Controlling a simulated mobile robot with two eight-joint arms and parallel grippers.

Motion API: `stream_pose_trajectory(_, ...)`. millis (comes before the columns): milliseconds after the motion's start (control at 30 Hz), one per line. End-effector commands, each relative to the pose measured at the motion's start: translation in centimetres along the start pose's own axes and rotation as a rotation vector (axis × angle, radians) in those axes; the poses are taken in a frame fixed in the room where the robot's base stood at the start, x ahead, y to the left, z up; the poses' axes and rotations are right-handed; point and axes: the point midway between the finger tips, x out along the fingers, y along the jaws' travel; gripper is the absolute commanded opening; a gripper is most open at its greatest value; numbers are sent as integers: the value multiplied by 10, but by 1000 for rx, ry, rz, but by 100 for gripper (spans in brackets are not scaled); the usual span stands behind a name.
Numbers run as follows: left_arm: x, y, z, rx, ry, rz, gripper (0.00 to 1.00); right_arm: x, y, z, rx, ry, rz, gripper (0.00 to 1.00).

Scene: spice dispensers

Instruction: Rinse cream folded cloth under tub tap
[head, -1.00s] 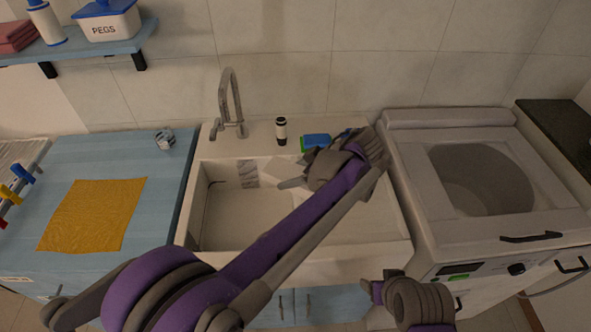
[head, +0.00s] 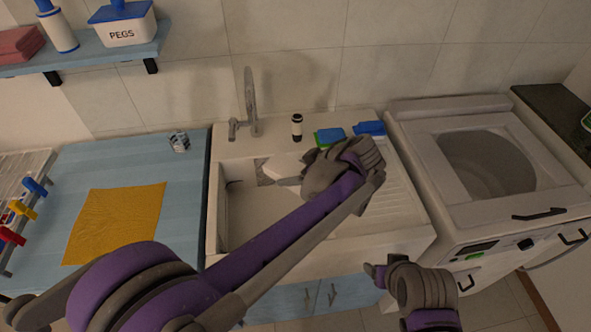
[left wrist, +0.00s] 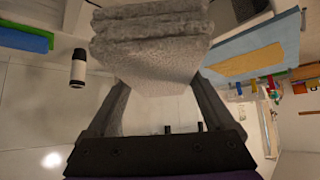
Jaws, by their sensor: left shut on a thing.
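The cream folded cloth (head: 283,167) is small and pale in the head view, at the tip of my left gripper (head: 279,180), over the tub (head: 222,215). In the left wrist view the folded cloth (left wrist: 150,45) appears thick and layered, with my left gripper (left wrist: 155,85) shut on it. The tap (head: 250,105) rises at the tub's back left, apart from the cloth; no water is visible. My left forearm hides part of the basin. My right gripper (head: 374,275) is low in front of the tub; its jaws are unclear.
A dark-capped bottle (head: 297,127) and green-blue sponges (head: 330,136) stand on the tub's back ledge. A yellow cloth (head: 115,222) lies on the blue counter (head: 185,170) at left. A top-loading washer (head: 420,150) adjoins the tub at right.

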Motion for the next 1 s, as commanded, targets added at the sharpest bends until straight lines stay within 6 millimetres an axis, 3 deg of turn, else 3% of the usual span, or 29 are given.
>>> stream_pose_trajectory(1000, 78, 17, -51, -1, 0, -2, 28, 6, 0, 8, 0, -8, 0, 67)
